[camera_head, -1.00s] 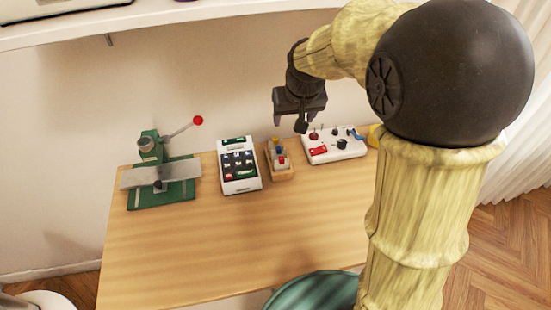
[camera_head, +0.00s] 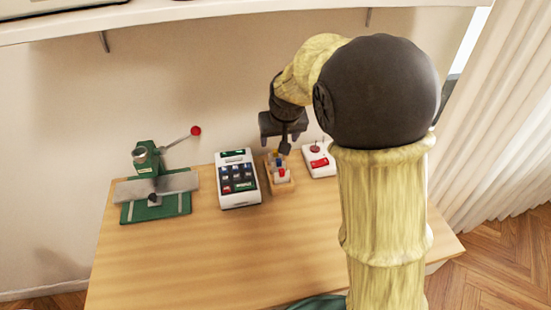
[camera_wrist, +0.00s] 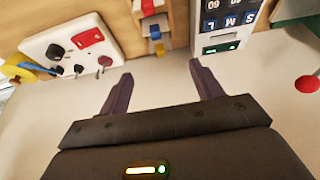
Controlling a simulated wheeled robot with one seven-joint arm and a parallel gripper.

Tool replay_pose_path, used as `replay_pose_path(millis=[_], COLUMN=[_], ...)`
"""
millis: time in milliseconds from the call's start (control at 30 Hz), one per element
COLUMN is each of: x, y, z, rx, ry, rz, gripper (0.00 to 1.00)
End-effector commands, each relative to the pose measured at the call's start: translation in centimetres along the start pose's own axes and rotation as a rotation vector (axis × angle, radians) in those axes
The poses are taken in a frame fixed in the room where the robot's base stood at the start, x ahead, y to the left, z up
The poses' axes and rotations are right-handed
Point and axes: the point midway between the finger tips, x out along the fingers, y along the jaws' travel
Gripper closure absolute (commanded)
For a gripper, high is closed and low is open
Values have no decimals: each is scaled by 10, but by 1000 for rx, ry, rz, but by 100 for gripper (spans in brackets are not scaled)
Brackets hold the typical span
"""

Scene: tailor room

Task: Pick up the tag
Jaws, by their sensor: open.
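My gripper (camera_head: 283,140) is open and empty, above the back of the table near the wooden holder. Its two fingers stand apart in the wrist view (camera_wrist: 161,72). Small tag-like pieces with red, blue and yellow parts (camera_wrist: 155,32) sit in the wooden holder (camera_head: 283,188), beyond the fingertips. A white case (camera_head: 239,201) just left of the holder in the head view carries rows of dark labels; S, M, L and 60 (camera_wrist: 230,22) are legible in the wrist view. I cannot tell which piece is the task's tag.
A white panel with knobs and a red switch (camera_wrist: 60,40) stands right of the holder in the head view, partly hidden by my arm. A green press (camera_head: 155,205) with a red-tipped lever stands at left. The front of the wooden table (camera_head: 200,260) is clear.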

Motion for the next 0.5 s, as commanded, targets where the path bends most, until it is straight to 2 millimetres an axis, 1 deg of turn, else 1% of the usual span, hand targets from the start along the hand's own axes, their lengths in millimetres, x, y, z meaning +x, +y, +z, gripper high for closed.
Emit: replay_pose_path(millis=[33, 300, 400, 500], x=[11, 56, 66, 68], y=[0, 0, 0, 0], z=[1, 0, 0, -1], rx=[0, 1, -1, -1], ry=[-2, -2, 1, 1], rz=[1, 1, 1, 0], gripper=[35, 35, 35, 35])
